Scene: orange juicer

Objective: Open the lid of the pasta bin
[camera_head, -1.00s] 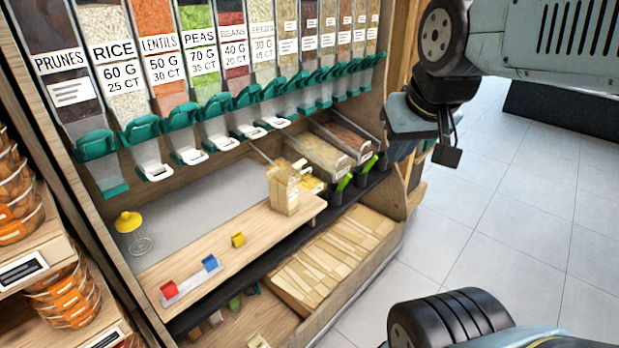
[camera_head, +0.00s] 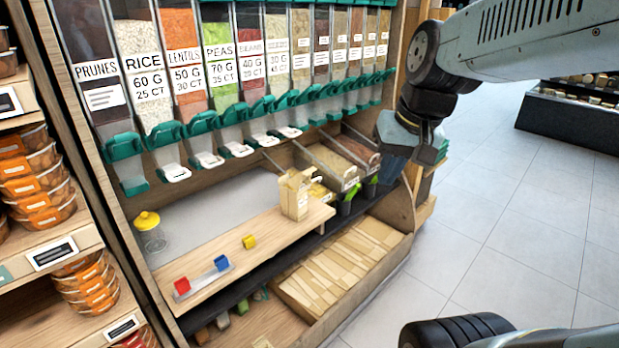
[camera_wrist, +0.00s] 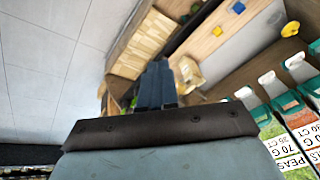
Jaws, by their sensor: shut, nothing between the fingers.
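Two low bins with sloping clear lids stand side by side at the right end of the shelf. The nearer bin (camera_head: 326,163) holds pale yellow contents that may be pasta; the farther one (camera_head: 350,150) holds reddish-brown contents. Both lids look down, though the view is small. My gripper (camera_head: 392,172) is to the right of the bins in the head view, apart from them as far as I can tell. In the wrist view its dark blue fingers (camera_wrist: 156,72) are together and empty, hiding part of the bins behind them.
A paper bag (camera_head: 295,195) stands on the wooden shelf (camera_head: 225,245), with a yellow-lidded jar (camera_head: 148,230) at the left. Dispensers with green fronts (camera_head: 205,122) hang above. Open tiled floor (camera_head: 520,210) lies to the right.

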